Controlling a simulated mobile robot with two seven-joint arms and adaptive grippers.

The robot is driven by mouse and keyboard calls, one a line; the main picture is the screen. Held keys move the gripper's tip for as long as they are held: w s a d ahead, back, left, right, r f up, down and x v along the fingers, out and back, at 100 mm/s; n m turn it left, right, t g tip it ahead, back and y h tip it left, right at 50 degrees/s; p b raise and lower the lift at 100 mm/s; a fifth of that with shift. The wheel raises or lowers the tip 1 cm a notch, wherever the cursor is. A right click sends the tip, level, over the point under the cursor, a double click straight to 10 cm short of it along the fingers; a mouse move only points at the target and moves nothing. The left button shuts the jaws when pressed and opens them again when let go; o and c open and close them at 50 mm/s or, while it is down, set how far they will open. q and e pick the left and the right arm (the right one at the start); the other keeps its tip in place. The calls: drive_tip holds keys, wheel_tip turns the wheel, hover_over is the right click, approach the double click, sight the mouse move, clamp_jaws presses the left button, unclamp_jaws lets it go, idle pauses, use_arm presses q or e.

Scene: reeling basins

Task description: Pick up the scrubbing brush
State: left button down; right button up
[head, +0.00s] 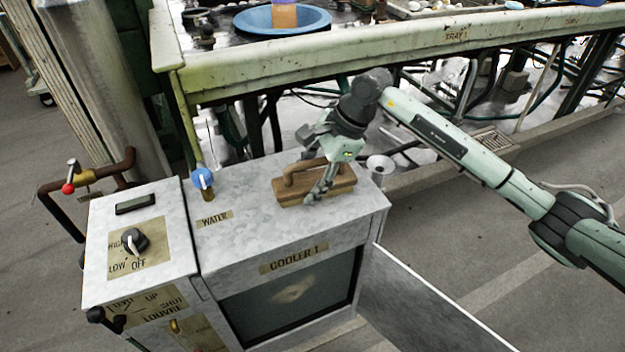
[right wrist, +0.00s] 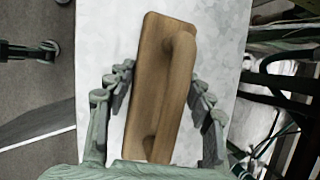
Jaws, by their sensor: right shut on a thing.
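The scrubbing brush (head: 318,187) is a brown wooden block with a raised handle. It is at the right part of the grey metal top of the cooler cabinet (head: 240,235). My right gripper (head: 322,190) reaches down over it from above and is shut on it. In the right wrist view, the brush (right wrist: 152,90) lies lengthwise between the two fingers of the gripper (right wrist: 162,85), one on each side. I cannot tell whether the brush still touches the top. My left gripper is not in view.
A blue-handled water valve (head: 203,180) stands left of the brush. A control box (head: 140,235) with a black knob adjoins the cabinet. The cabinet's door (head: 420,300) hangs open at the right. Behind runs a long pale tray rim (head: 400,48) with a blue basin (head: 282,20).

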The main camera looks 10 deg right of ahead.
sight(309, 161)
drive_tip(key=shift+r, duration=0.15)
